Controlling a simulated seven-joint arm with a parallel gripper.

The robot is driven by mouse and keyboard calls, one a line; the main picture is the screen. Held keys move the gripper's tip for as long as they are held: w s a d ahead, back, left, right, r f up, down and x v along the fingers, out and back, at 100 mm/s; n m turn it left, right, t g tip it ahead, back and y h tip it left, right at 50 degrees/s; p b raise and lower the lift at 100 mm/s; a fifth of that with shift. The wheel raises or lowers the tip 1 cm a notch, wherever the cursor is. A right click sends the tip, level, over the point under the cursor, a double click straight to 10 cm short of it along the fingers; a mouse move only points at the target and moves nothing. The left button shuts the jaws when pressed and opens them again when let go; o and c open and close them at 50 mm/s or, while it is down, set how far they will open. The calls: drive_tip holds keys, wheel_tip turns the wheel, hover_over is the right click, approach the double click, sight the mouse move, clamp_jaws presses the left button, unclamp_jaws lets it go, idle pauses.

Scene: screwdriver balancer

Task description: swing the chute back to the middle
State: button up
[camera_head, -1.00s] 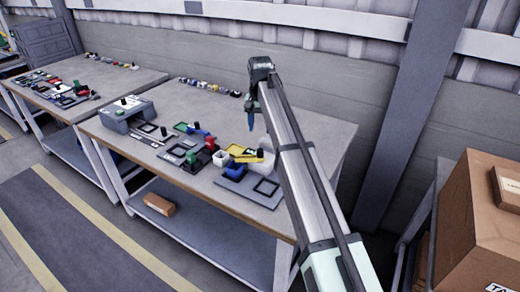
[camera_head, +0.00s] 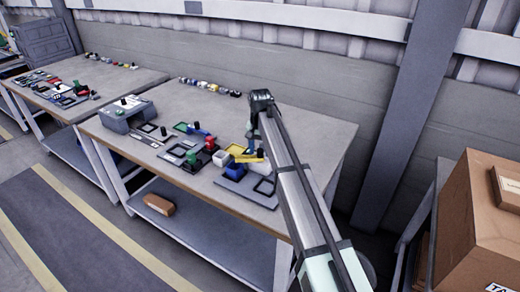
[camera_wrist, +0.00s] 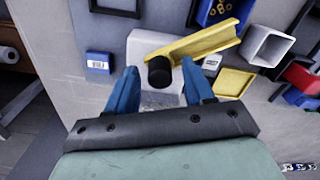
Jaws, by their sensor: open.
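The yellow chute (camera_wrist: 205,40) shows in the wrist view over a white block (camera_wrist: 146,45). It slants from near the block's middle toward the upper right, past the block's edge. A black round knob (camera_wrist: 159,71) stands at its near end. My gripper (camera_wrist: 160,76) is open, with its blue fingers on either side of the knob and a gap on each side. In the head view my gripper (camera_head: 252,136) is low over the chute (camera_head: 251,159), and my arm hides part of that area.
A blue labelled block (camera_wrist: 98,62) is left. The table's back right (camera_head: 315,135) is clear.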

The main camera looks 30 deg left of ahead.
clamp_jaws()
idle(0.4)
